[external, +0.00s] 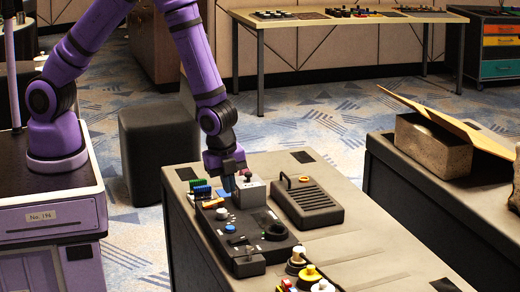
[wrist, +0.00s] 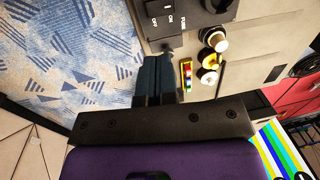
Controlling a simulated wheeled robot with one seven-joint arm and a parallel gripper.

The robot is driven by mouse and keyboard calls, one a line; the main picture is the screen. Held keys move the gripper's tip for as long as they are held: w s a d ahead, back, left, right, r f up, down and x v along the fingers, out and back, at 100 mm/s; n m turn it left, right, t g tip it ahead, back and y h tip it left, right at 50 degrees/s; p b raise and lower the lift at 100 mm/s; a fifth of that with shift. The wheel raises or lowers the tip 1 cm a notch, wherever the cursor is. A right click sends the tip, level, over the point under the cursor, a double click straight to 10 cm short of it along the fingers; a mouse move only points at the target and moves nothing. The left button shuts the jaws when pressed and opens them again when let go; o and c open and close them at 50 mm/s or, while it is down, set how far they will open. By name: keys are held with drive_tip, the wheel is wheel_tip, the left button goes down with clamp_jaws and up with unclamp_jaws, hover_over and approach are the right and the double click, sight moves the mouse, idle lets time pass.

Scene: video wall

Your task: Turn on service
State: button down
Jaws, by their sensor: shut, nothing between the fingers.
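My gripper (external: 229,184) points down over the far left end of the long black control panel (external: 232,233), beside a small grey box (external: 251,192). Its dark fingers (wrist: 158,60) are together and empty in the wrist view. Just past their tips is a black unit (wrist: 193,18) with the markings OFF, ON and FUSE. A small dark part at its edge, close to the fingertips, may be a lever; I cannot tell if they touch. The control panel carries a white knob (external: 222,213), a blue button (external: 230,229) and a dark dial (external: 276,230). No "service" label is readable.
A black slotted box (external: 308,203) stands right of the grey box. Blue and green blocks (external: 202,190) sit left of my gripper. Yellow and white knobs (external: 310,274) stand at the near end. Another desk with an open carton (external: 432,146) is at right.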

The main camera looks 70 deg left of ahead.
sight(238, 239)
drive_tip(key=shift+w, duration=0.6)
drive_tip(key=f, duration=0.4)
drive_tip(key=w+f, duration=0.1)
drive_tip(key=f, duration=0.4)
drive_tip(key=w+f, duration=0.1)
drive_tip(key=f, duration=0.3)
drive_tip(key=shift+w+f, duration=0.1)
drive_tip(key=shift+f, duration=0.3)
drive_tip(key=shift+f, duration=0.2)
drive_tip(key=shift+s, duration=0.25)
drive_tip(key=shift+s+r, duration=0.25)
drive_tip(key=shift+s, duration=0.3)
